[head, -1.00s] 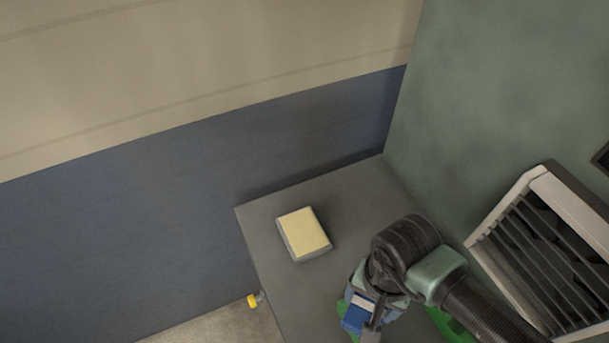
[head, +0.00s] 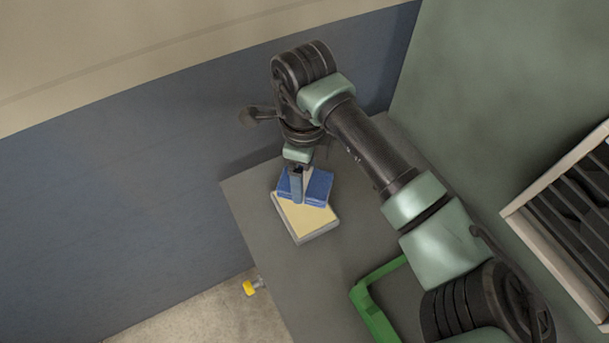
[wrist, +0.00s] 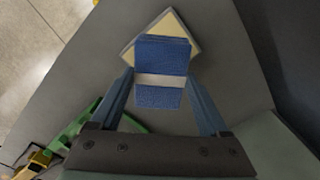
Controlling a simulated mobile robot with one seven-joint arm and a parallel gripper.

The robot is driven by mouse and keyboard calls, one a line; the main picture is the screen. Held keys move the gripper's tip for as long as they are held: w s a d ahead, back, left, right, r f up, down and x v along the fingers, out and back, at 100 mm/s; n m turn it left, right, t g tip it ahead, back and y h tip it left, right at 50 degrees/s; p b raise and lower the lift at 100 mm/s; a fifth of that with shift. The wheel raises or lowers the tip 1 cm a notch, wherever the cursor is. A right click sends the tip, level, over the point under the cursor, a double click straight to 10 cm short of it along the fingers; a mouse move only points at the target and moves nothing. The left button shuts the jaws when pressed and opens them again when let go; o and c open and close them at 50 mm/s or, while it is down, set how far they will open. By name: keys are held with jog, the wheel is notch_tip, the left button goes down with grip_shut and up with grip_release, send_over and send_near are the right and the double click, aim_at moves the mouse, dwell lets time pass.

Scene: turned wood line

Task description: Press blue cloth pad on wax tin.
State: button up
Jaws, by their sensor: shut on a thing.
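My gripper (head: 297,184) is shut on the blue cloth pad (head: 317,187). In the wrist view the blue cloth pad (wrist: 160,60), with a pale band across it, sits between my two fingers (wrist: 160,103). The wax tin (head: 310,227), a square grey tin with pale yellow wax, lies on the grey table. The pad is over the tin's far part and hides some of the wax. The wax tin also shows behind the pad in the wrist view (wrist: 172,22). I cannot tell whether the pad touches the wax.
The grey table (head: 350,255) has bare room around the tin. A green frame (head: 370,305) lies near its front, partly behind my arm. A slatted vent (head: 565,200) is on the green wall at right. A yellow knob (head: 249,288) is beside the table's left edge.

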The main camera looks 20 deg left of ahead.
jog(key=shift+f+b, duration=1.75)
jog(key=shift+f, duration=1.2)
jog(key=shift+f+b, duration=0.5)
jog(key=shift+f, duration=0.05)
jog(key=shift+r, duration=0.1)
jog(key=shift+r+p, duration=2.25)
jog(key=shift+r, duration=1.25)
jog(key=shift+f, duration=0.1)
